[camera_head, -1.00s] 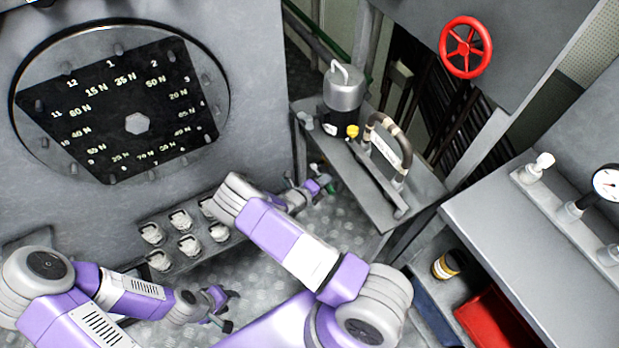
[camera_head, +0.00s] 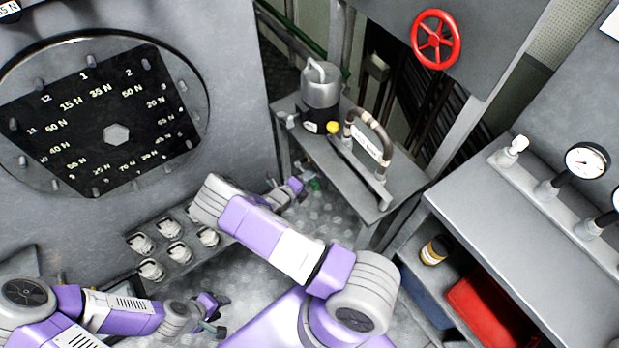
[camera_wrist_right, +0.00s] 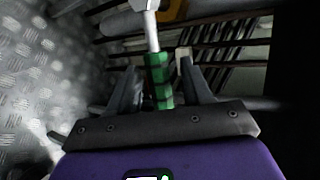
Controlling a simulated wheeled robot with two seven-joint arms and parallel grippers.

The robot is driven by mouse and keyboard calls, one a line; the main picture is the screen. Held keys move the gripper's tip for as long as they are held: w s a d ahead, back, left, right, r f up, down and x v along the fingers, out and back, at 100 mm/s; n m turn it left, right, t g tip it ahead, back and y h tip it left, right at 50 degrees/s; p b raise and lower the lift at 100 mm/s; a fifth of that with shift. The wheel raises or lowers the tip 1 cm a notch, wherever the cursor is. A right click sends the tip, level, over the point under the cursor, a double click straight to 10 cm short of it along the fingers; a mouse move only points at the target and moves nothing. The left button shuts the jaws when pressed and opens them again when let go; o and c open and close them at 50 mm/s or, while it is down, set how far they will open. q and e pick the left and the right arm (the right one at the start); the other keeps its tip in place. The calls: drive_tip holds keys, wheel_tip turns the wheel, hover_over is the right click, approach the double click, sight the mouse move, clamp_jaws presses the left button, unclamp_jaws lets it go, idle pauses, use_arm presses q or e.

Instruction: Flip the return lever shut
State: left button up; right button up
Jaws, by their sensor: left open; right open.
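A lever with a green grip (camera_wrist_right: 159,82) and a bare metal rod shows in the right wrist view. My right gripper (camera_wrist_right: 157,72) is open, with its dark fingers on either side of the green grip. I cannot tell whether either finger touches it. In the head view a small bit of green (camera_head: 314,184) shows beside my right gripper (camera_head: 301,187), low by the pump bench; most of the lever is hidden there. My left gripper (camera_head: 217,318) is open and empty above the tread-plate floor, at the lower left.
The hand pump bench (camera_head: 400,187) carries a grey-topped canister (camera_head: 320,88) and a curved handle. A grey workbench (camera_head: 515,225) with gauges stands at right, with a red box (camera_head: 490,312) on its shelf. Several white-topped fittings (camera_head: 170,253) and a dial panel (camera_head: 100,118) are at left.

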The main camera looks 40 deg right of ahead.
drive_tip(key=p+v, duration=0.1)
drive_tip(key=v, duration=0.5)
drive_tip(key=shift+a+r+p, duration=0.2)
drive_tip(key=shift+a+p, duration=0.1)
drive_tip(key=shift+s, duration=0.15)
drive_tip(key=s+a+f+m+g+y, duration=0.2)
drive_tip(key=s+f+m+g+y, duration=0.25)
drive_tip(key=s+m, duration=0.5)
drive_tip(key=s+a+f+m+g+y, duration=0.2)
drive_tip(key=s+a+m+g+y, duration=0.3)
drive_tip(key=s+a+m, duration=0.4)
drive_tip(key=w+a+r+m+t+y, duration=0.1)
drive_tip(key=a+r+m+t+y, duration=0.2)
drive_tip(key=m, duration=0.8)
drive_tip(key=w+a+r+m+t+y+p, duration=0.1)
drive_tip(key=w+a+r+m+t+y, duration=0.1)
drive_tip(key=m, duration=0.8)
drive_tip(key=a+r+t+y, duration=0.1)
drive_tip(key=a+t+y, duration=0.1)
drive_tip(key=a+y, duration=0.1)
drive_tip(key=shift+a+r+m, duration=0.25)
drive_tip(key=shift+a+m, duration=0.1)
drive_tip(key=shift+a, duration=0.4)
drive_tip(key=shift+w, duration=0.1)
